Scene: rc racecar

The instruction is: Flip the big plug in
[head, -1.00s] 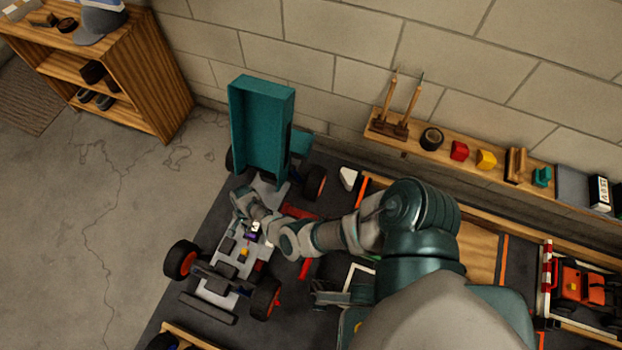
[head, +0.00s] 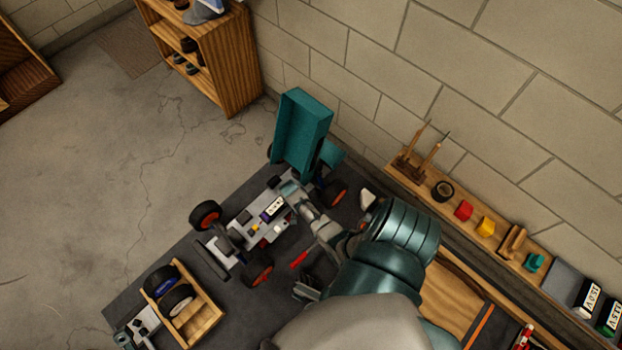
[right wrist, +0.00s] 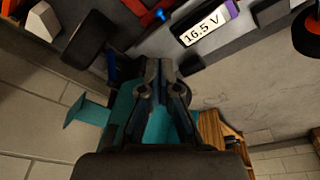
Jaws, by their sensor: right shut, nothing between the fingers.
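The RC car chassis (head: 240,225) is grey with black wheels and orange-red hubs. A white-labelled battery (head: 272,208) lies on it; its label reads 16.5 V in the right wrist view (right wrist: 205,25). A small blue part (right wrist: 160,15) beside red pieces is near the battery; I cannot tell whether it is the big plug. The teal body shell (head: 302,130) stands raised at the car's far end. My right gripper (head: 291,188) is over the chassis beside the battery. Its fingers (right wrist: 163,68) are shut and empty. My left gripper (head: 306,289) is low beside the car, its jaws unclear.
A wooden tray (head: 205,320) with wheels is at the lower left of the dark mat (head: 135,290). A wooden wall ledge (head: 465,205) holds tools and coloured blocks. A wooden shelf (head: 238,75) stands behind. The floor at left is clear.

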